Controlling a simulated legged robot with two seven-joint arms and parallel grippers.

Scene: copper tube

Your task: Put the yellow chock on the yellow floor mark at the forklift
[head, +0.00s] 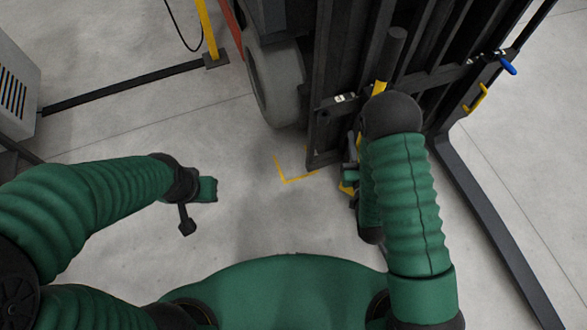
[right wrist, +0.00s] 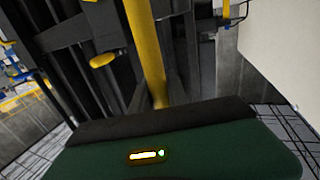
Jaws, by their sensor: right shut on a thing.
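The yellow floor mark (head: 287,180) is a thin angled line on the concrete in the head view, beside the forklift's (head: 325,110) dark frame. Part of it is hidden by that frame. My right gripper (head: 350,178) is low beside the frame, right of the mark. It is shut on the yellow chock (head: 347,188), of which only small yellow bits show past the gripper and arm. I cannot make out the chock in the right wrist view. My left gripper (head: 208,189) is over bare floor, left of the mark; its jaws are too unclear to read.
The forklift's grey wheel (head: 275,82) stands just behind the mark. Its dark fork (head: 490,225) runs along the floor at the right. A grey cabinet (head: 18,85) stands at far left. A yellow bar (right wrist: 147,50) crosses the right wrist view. Floor between my grippers is clear.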

